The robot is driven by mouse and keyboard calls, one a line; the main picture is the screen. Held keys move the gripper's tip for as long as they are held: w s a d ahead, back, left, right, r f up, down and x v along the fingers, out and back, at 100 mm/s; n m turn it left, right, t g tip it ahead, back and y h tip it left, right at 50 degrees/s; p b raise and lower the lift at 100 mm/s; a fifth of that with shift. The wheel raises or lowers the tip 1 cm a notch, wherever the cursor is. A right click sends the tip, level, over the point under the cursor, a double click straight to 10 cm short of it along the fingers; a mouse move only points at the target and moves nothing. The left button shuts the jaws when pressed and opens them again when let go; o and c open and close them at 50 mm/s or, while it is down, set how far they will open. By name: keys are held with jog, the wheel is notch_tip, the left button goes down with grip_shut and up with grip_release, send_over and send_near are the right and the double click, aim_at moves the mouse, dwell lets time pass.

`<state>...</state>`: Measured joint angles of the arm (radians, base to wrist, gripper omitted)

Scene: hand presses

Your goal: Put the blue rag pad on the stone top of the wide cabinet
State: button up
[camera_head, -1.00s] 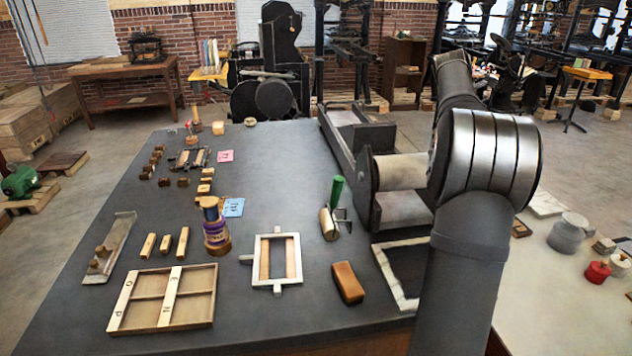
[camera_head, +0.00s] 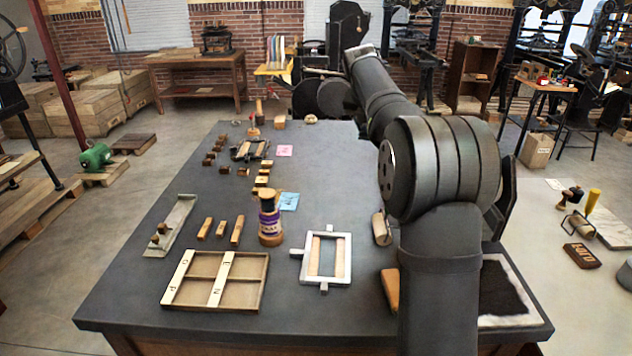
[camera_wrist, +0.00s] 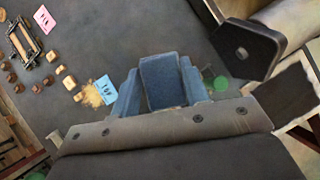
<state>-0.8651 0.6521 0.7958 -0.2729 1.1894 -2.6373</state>
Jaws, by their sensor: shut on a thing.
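The blue rag pad (camera_wrist: 163,82) shows in the wrist view as a dark blue block at the end of my gripper (camera_wrist: 160,92). Lighter blue pieces flank it on both sides. My gripper is shut on it; it hangs over the dark top, and I cannot tell how high. In the head view my arm hides both gripper and pad. The wide wooden cabinet with a dark, slab-like top (camera_head: 130,303) fills the middle of the head view; I take this to be the stone top.
A dark press part (camera_wrist: 245,52) is close right of my gripper. Bare top lies between the cards and the press.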

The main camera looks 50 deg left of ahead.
jog(key=f, duration=2.8)
jog(key=shift+s+a, duration=0.2)
jog(key=shift+a, duration=0.05)
jog(key=shift+f, duration=0.1)
jog(key=o, duration=0.6)
jog(key=shift+f, duration=0.1)
jog(key=shift+o, duration=0.4)
jog(key=shift+s+r, duration=0.1)
jog(key=shift+r, duration=0.3)
jog(key=v, duration=1.1)
jog(key=shift+d+r, duration=0.15)
jog(key=shift+r, duration=0.1)
jog(key=shift+s, duration=0.1)
